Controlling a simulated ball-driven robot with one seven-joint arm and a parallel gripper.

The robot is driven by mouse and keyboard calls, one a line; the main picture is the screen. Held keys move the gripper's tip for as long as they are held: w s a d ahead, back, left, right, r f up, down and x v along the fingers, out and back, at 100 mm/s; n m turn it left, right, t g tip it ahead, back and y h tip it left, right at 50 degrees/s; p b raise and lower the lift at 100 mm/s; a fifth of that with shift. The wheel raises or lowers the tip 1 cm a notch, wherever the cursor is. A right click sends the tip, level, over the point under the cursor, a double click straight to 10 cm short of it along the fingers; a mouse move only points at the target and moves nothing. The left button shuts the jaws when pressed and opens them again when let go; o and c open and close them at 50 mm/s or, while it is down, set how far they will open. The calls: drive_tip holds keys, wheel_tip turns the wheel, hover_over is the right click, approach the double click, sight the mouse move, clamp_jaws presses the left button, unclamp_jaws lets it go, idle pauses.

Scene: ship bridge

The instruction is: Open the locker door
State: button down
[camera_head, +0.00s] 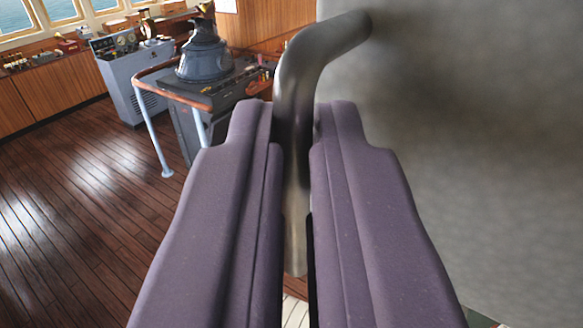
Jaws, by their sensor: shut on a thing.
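The locker door (480,130) is a large flat grey panel that fills the right side of the view. A dark metal bar handle (300,75) bends out from its face near the top and runs down between my fingers. My gripper (293,125), with two purple padded fingers, is shut on the handle, one finger on each side. The lower part of the handle is partly hidden between the fingers. The locker's frame and the door's hinge side are not visible, so I cannot tell how far the door stands open.
A dark plank floor (75,200) lies open at the left. A console table with a wooden rail (175,95) and a dark binnacle-like device (203,52) stands behind the handle. A blue-grey cabinet (135,80) and wood panelling below windows stand farther back.

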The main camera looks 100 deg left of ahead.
drive_tip(key=c, duration=1.2)
unclamp_jaws()
drive_tip(key=p+v, duration=0.1)
drive_tip(key=v, duration=0.6)
drive_tip(key=shift+w+d, duration=0.1)
drive_tip(key=shift+d, duration=0.3)
